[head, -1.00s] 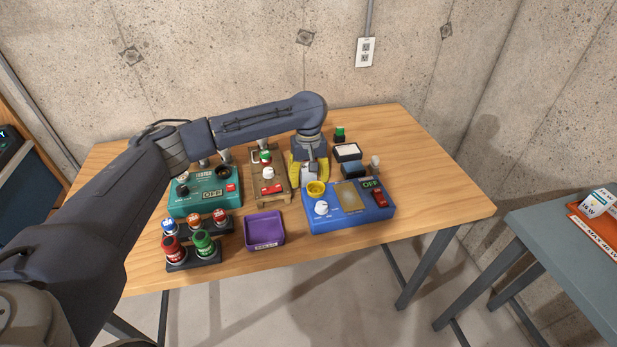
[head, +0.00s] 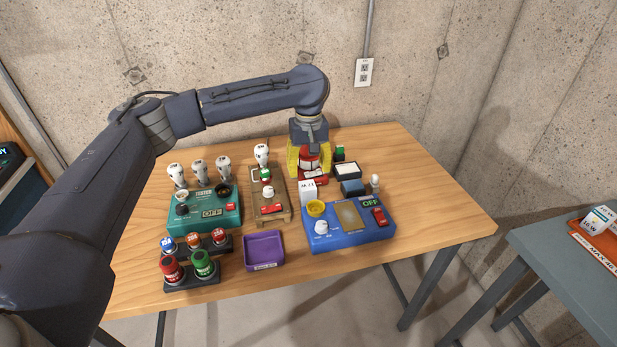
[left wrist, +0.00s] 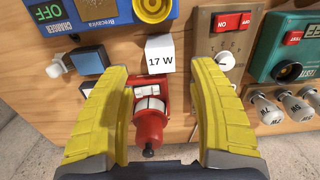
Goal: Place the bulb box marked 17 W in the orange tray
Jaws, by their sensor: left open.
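The white bulb box marked 17 W (head: 308,191) stands on the wooden table behind the blue charger; its label reads clearly in the left wrist view (left wrist: 160,54). My left gripper (head: 309,172) is open, behind the box toward the wall. Its yellow fingers stand on either side of a red device with a white band (left wrist: 149,122), and the box lies beyond the fingertips in the wrist view. The orange tray (head: 583,228) is on the grey table at the right edge. My right gripper is not in view.
The blue charger (head: 340,241), wooden switch stand (head: 282,216), green tester (head: 178,219) and purple tray (head: 264,251) crowd the table's front. Several bulbs (head: 200,172) stand behind the tester. A dark blue block (head: 352,188) is right of the box. The table's right end is clear.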

